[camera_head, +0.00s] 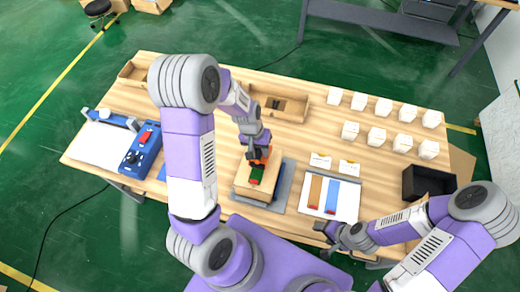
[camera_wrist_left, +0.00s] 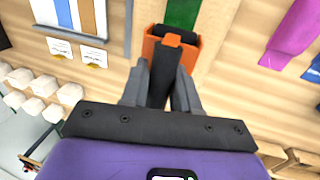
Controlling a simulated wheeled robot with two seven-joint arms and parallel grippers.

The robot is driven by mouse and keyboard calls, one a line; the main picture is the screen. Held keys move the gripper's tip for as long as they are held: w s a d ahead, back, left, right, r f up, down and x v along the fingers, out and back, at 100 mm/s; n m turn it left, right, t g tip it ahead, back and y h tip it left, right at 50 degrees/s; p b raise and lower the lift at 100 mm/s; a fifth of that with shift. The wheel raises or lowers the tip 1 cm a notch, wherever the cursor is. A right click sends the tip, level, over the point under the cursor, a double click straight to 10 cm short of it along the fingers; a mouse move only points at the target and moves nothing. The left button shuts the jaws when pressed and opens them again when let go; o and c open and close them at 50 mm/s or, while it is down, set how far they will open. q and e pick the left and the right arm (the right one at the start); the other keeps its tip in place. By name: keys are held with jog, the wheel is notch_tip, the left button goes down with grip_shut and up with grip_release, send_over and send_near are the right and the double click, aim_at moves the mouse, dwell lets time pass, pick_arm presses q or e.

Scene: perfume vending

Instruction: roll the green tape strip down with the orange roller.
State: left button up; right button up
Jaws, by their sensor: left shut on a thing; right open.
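The green tape strip (camera_head: 256,174) lies on top of a light wooden block (camera_head: 243,187) at the middle front of the table. It also shows at the top of the left wrist view (camera_wrist_left: 183,14). The orange roller (camera_wrist_left: 172,45) is at the strip's end; I cannot tell whether it touches the strip. My left gripper (camera_wrist_left: 163,82) is shut on the roller's dark handle, and in the head view (camera_head: 256,153) it is just beyond the strip. My right gripper (camera_head: 328,230) is open and empty at the table's front edge.
The block stands on a grey plate (camera_head: 279,193). To its right lies a white board with brown and blue strips (camera_head: 331,193). White boxes (camera_head: 377,135), a black bin (camera_head: 423,182) and a blue device (camera_head: 140,150) stand farther out. A wooden tray (camera_head: 283,103) lies behind.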

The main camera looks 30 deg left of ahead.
pick_arm(q)
jog(key=shift+r+p, duration=1.55)
jog(key=shift+r, duration=0.7)
